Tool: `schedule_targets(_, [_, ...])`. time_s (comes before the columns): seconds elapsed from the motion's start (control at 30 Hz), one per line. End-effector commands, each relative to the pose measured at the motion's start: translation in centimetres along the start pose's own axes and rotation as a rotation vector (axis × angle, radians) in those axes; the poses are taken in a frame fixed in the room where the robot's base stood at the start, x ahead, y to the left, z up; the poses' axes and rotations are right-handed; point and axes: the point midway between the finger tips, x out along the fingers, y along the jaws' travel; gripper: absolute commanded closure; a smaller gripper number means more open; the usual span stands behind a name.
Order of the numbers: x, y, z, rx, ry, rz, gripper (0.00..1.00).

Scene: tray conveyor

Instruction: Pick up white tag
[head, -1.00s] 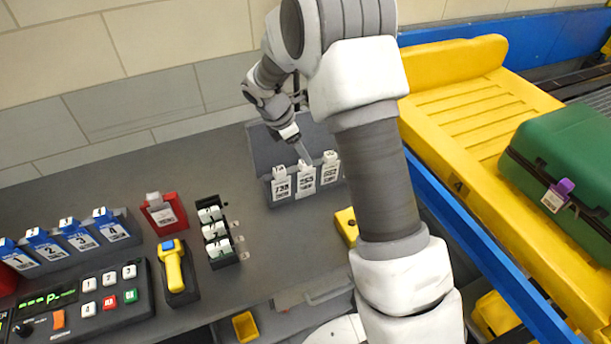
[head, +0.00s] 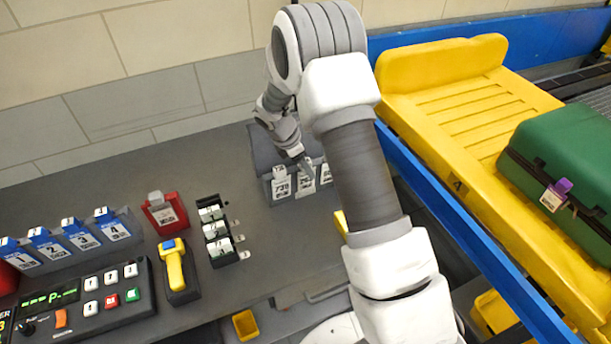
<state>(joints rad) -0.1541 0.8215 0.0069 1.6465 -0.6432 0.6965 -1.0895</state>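White tags with black print stand side by side in a dark grey holder (head: 262,150) on the counter. The left white tag (head: 281,186) shows clearly and reads about 738. The middle white tag (head: 306,181) has its upper part behind my gripper. The right white tag (head: 326,174) is partly covered by my arm. My gripper (head: 306,168) points down at the top of the middle tag. Its fingers are small and partly hidden, so I cannot tell whether they are open or touch the tag.
Blue numbered tags (head: 77,235), a red tag holder (head: 163,213), a black rack with white tags (head: 216,231) and a yellow scanner (head: 174,267) stand to the left. A yellow tray (head: 470,125) with a green suitcase (head: 565,160) is at right.

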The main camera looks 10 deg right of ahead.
Motion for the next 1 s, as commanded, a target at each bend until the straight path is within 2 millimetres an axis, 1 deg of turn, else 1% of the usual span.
schedule_targets(0.03, [0.0, 0.0, 0.0, 0.0, 0.0, 0.0, 0.44])
schedule_targets(0.33, [0.0, 0.0, 0.0, 0.0, 0.0, 0.0, 0.98])
schedule_targets(0.37, [0.0, 0.0, 0.0, 0.0, 0.0, 0.0, 1.0])
schedule_targets(0.8, [-0.2, -0.1, 0.1, 0.0, 0.0, 0.0, 1.0])
schedule_targets(0.93, [-0.8, -0.3, 0.3, 0.001, 0.0, 0.002, 1.0])
schedule_targets(1.0, [-1.8, -0.1, 0.7, 0.001, 0.0, 0.005, 1.0])
